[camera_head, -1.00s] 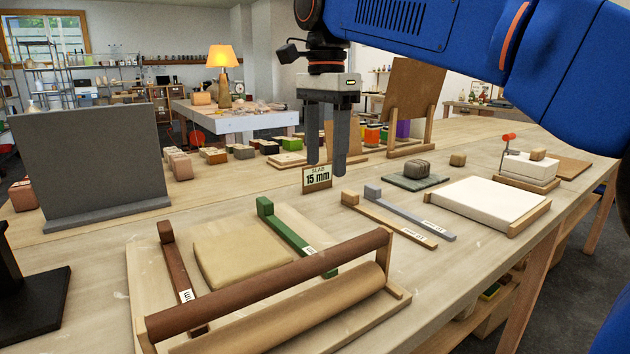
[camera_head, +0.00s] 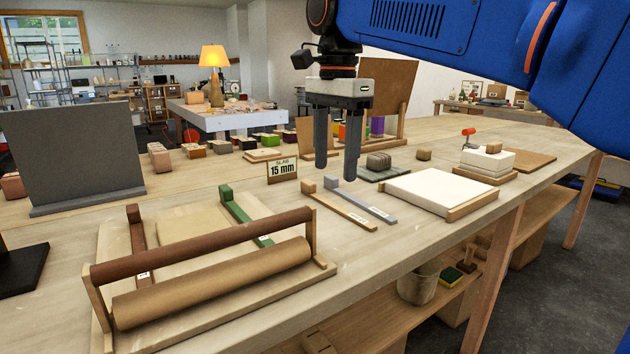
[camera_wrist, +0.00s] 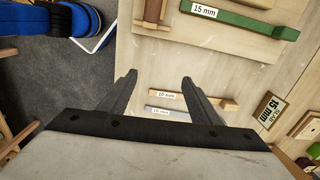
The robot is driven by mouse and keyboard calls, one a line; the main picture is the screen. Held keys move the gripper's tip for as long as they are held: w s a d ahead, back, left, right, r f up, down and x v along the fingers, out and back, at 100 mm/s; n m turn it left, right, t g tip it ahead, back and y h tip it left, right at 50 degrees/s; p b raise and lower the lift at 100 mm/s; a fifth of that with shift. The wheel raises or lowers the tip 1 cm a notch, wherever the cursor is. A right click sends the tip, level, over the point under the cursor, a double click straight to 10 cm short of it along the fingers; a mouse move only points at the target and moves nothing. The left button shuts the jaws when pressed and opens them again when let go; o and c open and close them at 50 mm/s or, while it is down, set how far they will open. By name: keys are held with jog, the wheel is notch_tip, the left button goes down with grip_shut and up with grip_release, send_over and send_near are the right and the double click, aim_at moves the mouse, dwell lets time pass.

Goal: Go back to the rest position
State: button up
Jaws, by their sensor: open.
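My gripper (camera_head: 336,150) hangs from the blue arm above the workbench, fingers pointing down, open and empty. In the wrist view my gripper (camera_wrist: 155,85) shows two dark fingers spread apart with nothing between them. Below it lie a wooden strip marked 10 mm (camera_head: 345,209) and a grey strip (camera_head: 366,206). Both also show in the wrist view, the wooden strip (camera_wrist: 205,102) above the grey one (camera_wrist: 172,113). The fingers look apart from the strips and the bench.
A roller frame (camera_head: 205,245) with brown and green strips stands at front left. A SLAB 15 mm sign (camera_head: 282,171) stands behind the strips. A white slab (camera_head: 440,190) lies at right. A grey upright board (camera_head: 75,155) stands at left.

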jog(key=s+d+f+n+t, duration=0.1)
jog(key=s+d+f+n, duration=0.25)
jog(key=d+f, duration=0.35)
jog(key=s+d+f+n+t, duration=0.1)
jog(key=s+d+f+n, duration=0.1)
jog(key=s+d+f, duration=0.5)
jog(key=s+d+f+n+t, duration=0.1)
jog(key=s+d+f+n, duration=0.1)
jog(key=s+d+f, duration=0.3)
jog(key=s+d+f+n+t, duration=0.1)
jog(key=s+d+f+n, duration=0.2)
jog(key=f, duration=0.9)
jog(key=s+d, duration=0.1)
jog(key=d, duration=0.2)
jog(key=shift+s+d+t, duration=0.15)
jog(key=shift+s+t, duration=0.15)
jog(key=shift+s, duration=0.1)
